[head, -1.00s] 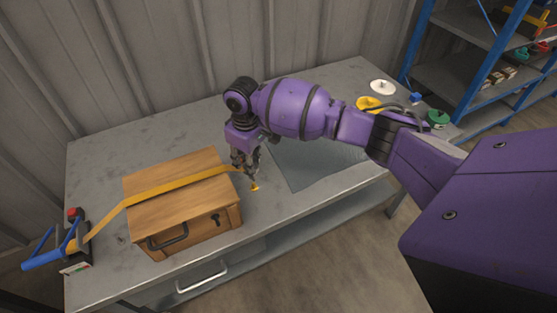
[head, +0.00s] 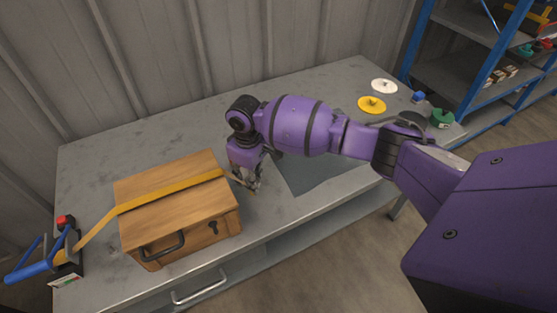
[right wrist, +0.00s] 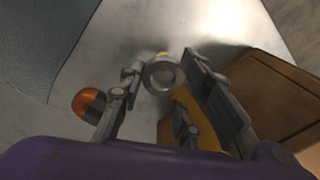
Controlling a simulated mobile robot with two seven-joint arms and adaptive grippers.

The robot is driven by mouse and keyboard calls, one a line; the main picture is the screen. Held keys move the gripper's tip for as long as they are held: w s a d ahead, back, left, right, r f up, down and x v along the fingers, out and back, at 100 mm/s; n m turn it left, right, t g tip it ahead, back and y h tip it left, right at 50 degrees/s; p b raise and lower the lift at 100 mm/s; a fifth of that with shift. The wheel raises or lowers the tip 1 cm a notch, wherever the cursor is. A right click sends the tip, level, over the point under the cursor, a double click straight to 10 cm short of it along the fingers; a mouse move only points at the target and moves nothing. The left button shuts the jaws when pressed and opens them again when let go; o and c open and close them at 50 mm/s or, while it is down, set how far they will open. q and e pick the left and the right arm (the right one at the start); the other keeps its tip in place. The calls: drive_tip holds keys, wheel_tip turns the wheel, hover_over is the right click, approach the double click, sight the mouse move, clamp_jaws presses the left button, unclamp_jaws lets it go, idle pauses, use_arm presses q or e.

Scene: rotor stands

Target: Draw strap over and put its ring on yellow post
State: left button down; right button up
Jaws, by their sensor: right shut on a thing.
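The yellow strap (head: 170,192) runs from a blue-handled ratchet (head: 40,262) over the wooden chest (head: 180,225) to my right gripper (head: 252,184). In the right wrist view, the strap's metal ring (right wrist: 163,74) is held between the fingers of my right gripper (right wrist: 165,78), with the strap (right wrist: 190,106) trailing from it. A small yellow bit, likely the yellow post (right wrist: 162,54), shows just past the ring's upper edge; I cannot tell whether the ring is around it. In the head view the gripper hides the post. My left gripper is not in view.
A blue-grey mat (head: 312,175) lies right of the chest. White (head: 384,86) and yellow (head: 371,104) discs and a green piece (head: 441,118) are at the table's right end. A rounded orange-and-dark object (right wrist: 90,104) shows in the right wrist view.

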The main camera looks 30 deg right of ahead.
drive_tip(key=shift+w+r, duration=0.15)
drive_tip(key=shift+r, duration=0.15)
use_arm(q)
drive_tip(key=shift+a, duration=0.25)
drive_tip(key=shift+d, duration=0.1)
use_arm(e)
drive_tip(key=shift+f, duration=0.25)
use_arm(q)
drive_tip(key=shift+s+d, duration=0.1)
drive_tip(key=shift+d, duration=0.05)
use_arm(e)
drive_tip(key=shift+f, duration=0.25)
drive_tip(key=shift+f, duration=0.3)
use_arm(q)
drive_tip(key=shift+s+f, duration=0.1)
use_arm(e)
drive_tip(key=shift+f, duration=0.35)
drive_tip(key=shift+f, duration=0.1)
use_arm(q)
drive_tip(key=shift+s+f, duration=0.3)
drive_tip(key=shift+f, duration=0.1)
use_arm(e)
drive_tip(key=shift+f, duration=1)
